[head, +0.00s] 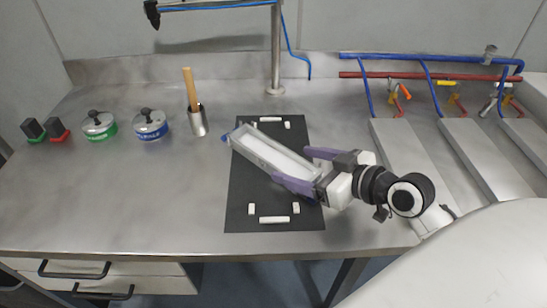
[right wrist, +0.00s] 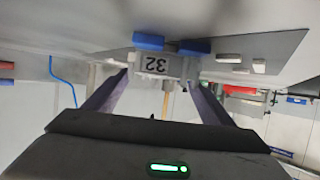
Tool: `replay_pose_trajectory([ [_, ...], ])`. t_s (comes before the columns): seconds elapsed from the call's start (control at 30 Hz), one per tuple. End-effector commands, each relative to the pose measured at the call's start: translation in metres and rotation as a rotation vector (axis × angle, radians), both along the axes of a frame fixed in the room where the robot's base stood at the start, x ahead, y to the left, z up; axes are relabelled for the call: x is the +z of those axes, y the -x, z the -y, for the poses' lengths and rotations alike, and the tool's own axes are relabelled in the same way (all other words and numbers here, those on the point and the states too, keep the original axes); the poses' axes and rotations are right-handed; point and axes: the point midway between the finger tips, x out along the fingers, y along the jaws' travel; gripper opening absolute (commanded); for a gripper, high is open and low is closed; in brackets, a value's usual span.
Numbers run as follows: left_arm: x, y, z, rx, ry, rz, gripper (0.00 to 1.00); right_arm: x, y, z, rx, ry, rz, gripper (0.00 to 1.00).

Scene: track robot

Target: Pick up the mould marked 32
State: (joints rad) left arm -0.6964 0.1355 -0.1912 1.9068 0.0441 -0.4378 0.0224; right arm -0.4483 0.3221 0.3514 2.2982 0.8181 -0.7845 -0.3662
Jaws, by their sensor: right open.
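The mould (head: 262,151), a long pale grey trough with a blue piece at its far left end, lies slantwise over the black mat (head: 250,195). In the right wrist view, which is upside down, its end plate (right wrist: 157,64) reads 32 and has blue pieces beside it. My right gripper (head: 290,164) is open, with its purple fingers on either side of the mould's near right end. The wrist view also shows the fingers (right wrist: 160,82) apart, one to each side of the plate. I cannot tell whether they touch the mould. My left gripper is not in view.
White blocks (head: 274,219) sit on the mat's near and far ends. To the left stand a metal cup with a wooden handle (head: 197,120), two lidded pots (head: 150,125) and small dark blocks (head: 33,129). Pipes and metal channels (head: 410,155) occupy the right. The front left bench is clear.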

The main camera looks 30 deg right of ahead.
Motion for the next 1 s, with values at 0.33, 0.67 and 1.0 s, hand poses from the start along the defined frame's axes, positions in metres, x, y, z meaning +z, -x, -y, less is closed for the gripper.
replay_pose_trajectory([
  [0.33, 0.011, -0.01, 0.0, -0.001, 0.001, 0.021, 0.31, -0.017, -0.041, -0.011, -0.002, -0.003, 0.002, 0.77],
  [0.67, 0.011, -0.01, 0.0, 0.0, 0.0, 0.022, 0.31, -0.02, -0.046, -0.013, 0.0, 0.0, 0.001, 0.75],
  [1.0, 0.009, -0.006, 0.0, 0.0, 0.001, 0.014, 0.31, -0.021, -0.045, -0.013, 0.0, 0.0, -0.001, 0.17],
])
